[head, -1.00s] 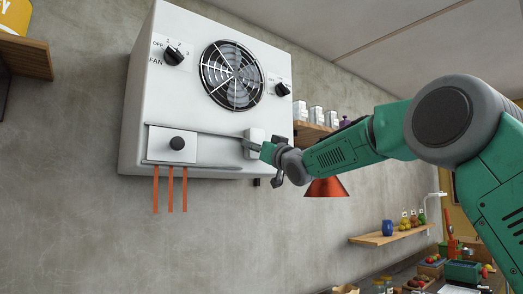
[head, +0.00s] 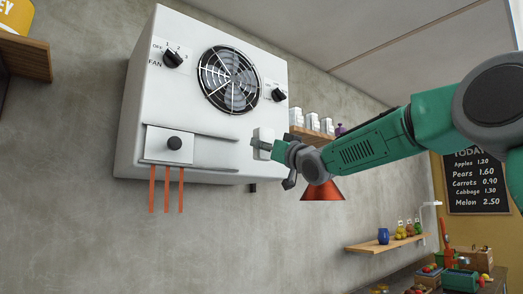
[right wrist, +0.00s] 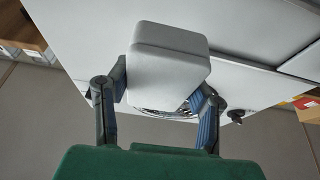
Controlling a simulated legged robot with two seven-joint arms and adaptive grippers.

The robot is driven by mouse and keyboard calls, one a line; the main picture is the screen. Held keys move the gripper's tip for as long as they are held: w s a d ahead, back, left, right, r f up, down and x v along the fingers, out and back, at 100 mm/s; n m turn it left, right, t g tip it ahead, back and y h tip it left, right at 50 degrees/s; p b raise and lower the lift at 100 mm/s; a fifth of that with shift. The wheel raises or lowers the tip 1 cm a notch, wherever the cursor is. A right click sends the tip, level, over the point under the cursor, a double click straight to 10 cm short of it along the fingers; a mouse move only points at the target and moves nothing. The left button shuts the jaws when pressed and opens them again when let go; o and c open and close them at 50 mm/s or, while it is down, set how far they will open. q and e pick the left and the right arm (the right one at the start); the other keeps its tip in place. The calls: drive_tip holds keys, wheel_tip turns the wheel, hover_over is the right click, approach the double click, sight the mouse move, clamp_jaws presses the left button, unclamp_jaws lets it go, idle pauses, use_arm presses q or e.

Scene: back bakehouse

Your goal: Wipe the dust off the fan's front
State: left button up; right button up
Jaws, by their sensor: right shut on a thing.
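The fan (head: 228,79) is a round black grille on the front of a white wall box (head: 215,130). I cannot make out dust on it at this size. My right gripper (head: 272,149) is shut on a white block with rounded edges (head: 262,140), below and right of the fan, by the box's lower right edge. In the right wrist view the block (right wrist: 170,50) sits between the two fingers (right wrist: 160,90) and hides much of the grille (right wrist: 165,113). I cannot tell whether the block touches the box. My left gripper is not in view.
Dials (head: 173,57) (head: 279,94) flank the fan. Below it is a slide with a black knob (head: 174,143) and orange strips (head: 167,190). A shelf with white canisters (head: 312,121) and a red lamp shade (head: 322,191) are near my right arm.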

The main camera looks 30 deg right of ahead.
drive_tip(key=s, duration=0.2)
drive_tip(key=shift+s+r, duration=0.1)
drive_tip(key=shift+s, duration=0.25)
drive_tip(key=shift+s+a, duration=0.1)
drive_tip(key=shift+s, duration=0.1)
idle(0.4)
